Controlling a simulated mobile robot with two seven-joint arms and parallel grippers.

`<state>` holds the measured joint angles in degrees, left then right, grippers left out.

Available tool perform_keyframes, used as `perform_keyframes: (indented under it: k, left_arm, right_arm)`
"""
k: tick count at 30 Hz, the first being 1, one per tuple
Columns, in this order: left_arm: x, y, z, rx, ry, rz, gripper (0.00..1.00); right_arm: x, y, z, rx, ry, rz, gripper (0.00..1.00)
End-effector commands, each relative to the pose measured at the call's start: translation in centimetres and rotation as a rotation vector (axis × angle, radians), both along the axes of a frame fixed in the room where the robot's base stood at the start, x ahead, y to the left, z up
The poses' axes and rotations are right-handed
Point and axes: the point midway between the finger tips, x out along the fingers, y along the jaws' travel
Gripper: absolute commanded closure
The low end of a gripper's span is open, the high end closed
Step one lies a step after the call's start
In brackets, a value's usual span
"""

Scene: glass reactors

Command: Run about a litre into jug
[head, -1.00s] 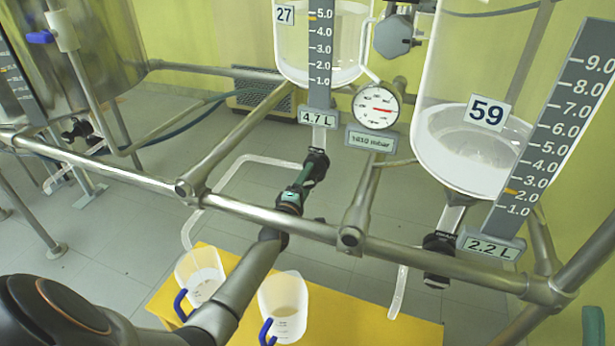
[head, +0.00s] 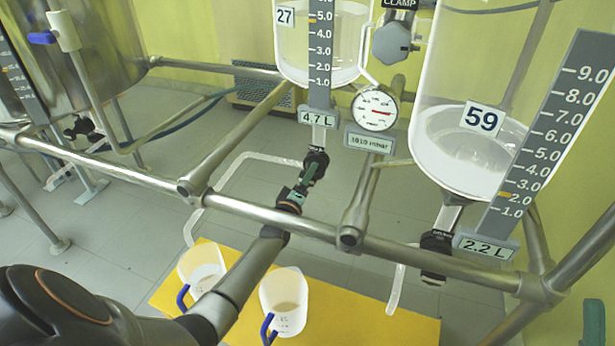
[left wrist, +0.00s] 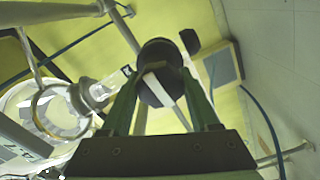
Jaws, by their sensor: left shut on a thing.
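My left gripper (head: 300,190) is shut on the black handle of the bottom valve (head: 316,160) under the glass vessel marked 27 (head: 320,55), whose display reads 4.7 L. In the left wrist view the black valve part (left wrist: 158,70) sits between the two green fingers. A pale outlet tube (head: 235,165) runs from this valve to the left and down, ending above the left jug (head: 203,265). A second translucent jug (head: 285,300) stands to its right. Both have blue handles. I cannot tell whether liquid is flowing. My right gripper is not recognisable.
The jugs stand on a yellow surface (head: 385,322). A steel rail (head: 120,180) crosses in front of the vessels. Vessel 59 (head: 465,135) at right reads 2.2 L; its outlet tube (head: 396,288) hangs right of the jugs. A round gauge (head: 375,109) sits between the vessels.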

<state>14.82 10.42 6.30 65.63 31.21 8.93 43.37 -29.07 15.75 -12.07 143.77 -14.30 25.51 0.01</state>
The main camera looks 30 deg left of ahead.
Motion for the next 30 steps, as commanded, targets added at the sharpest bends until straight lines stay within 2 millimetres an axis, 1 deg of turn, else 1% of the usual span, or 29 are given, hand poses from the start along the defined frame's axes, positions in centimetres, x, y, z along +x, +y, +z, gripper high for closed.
perform_keyframes:
  k: [7,8,15,24,26,29,30]
  left_arm:
    - [0.0,0.0,-0.1,0.000,0.001,-0.001,0.94]
    - [0.0,0.0,-0.1,-0.001,0.001,-0.001,0.36]
    - [0.0,0.0,0.0,-0.002,0.001,-0.001,0.09]
    - [-0.2,-0.1,0.0,-0.002,0.000,0.000,0.08]
    - [-0.5,-0.1,0.0,-0.002,0.001,-0.001,0.08]
    - [-1.6,-0.4,0.1,-0.002,0.002,0.000,0.08]
    - [-2.2,-0.5,0.2,-0.003,0.003,0.000,0.08]
  right_arm:
    - [0.0,0.0,0.0,0.001,0.001,-0.001,0.48]
    - [0.0,0.0,0.0,0.001,0.001,-0.001,0.48]
    - [0.1,0.0,0.0,0.000,0.002,-0.001,0.48]
    - [0.1,0.0,0.1,0.000,0.003,-0.002,0.48]
    - [0.2,-0.1,0.2,0.000,0.008,-0.003,0.48]
    - [0.7,-0.1,0.3,-0.001,0.034,-0.009,0.48]
    - [1.4,-0.2,-0.4,-0.003,0.073,-0.021,0.48]
